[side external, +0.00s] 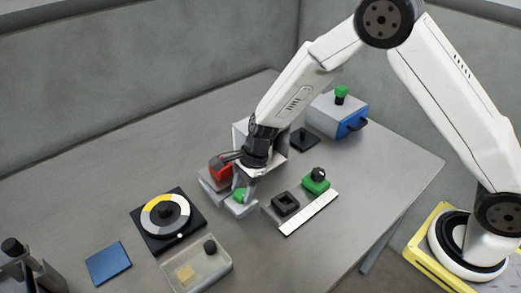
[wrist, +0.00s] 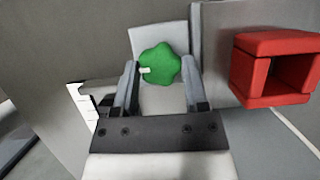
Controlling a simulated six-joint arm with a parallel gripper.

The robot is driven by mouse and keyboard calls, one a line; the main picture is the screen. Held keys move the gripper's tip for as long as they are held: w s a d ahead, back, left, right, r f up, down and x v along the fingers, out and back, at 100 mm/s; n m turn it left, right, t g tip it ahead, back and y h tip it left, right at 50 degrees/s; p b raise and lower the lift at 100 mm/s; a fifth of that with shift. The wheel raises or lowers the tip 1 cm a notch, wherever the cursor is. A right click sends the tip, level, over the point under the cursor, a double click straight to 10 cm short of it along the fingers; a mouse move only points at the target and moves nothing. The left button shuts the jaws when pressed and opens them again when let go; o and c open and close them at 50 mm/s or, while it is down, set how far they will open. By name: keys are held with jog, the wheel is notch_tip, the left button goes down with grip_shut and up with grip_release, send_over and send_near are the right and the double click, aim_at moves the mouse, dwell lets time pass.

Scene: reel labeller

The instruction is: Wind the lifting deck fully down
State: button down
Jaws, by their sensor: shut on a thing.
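A green lobed knob (wrist: 161,64) with a white pointer mark sits on a light grey block (wrist: 165,98). My gripper (wrist: 160,82) is shut on this knob, with one finger on each side. In the side view my gripper (side external: 246,184) reaches down to the grey block, and a bit of the green knob (side external: 239,194) shows beside the fingers. The pointer mark aims left in the wrist view. A red hollow square piece (wrist: 272,68) stands to the right of the knob; it also shows in the side view (side external: 218,170). I cannot tell which part is the lifting deck or its height.
A round dial (side external: 151,222) on a black plate, a blue pad (side external: 108,262) and a clear bin (side external: 215,261) stand at front left. A green block with a black knob (side external: 316,182) and a white scale strip (side external: 310,213) are to the right. A grey-blue box (side external: 325,116) stands behind.

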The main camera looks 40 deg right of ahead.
jog(key=shift+n, duration=0.3)
jog(key=shift+c, duration=0.5)
grip_release()
jog(key=shift+w+m, duration=0.1)
jog(key=shift+m, duration=0.3)
jog(key=m+t, duration=0.1)
jog(key=m, duration=0.1)
jog(key=m+t, duration=0.1)
jog(key=m, duration=0.2)
jog(key=shift+r+m+h, duration=0.1)
jog(key=shift+m+h, duration=0.2)
jog(key=m, duration=0.1)
jog(key=m+t+h, duration=0.1)
jog(key=m, duration=0.3)
jog(key=shift+s+a+t, duration=0.1)
jog(key=shift+s+t, duration=0.25)
jog(key=shift+t, duration=0.05)
jog(key=shift+m+h, duration=0.4)
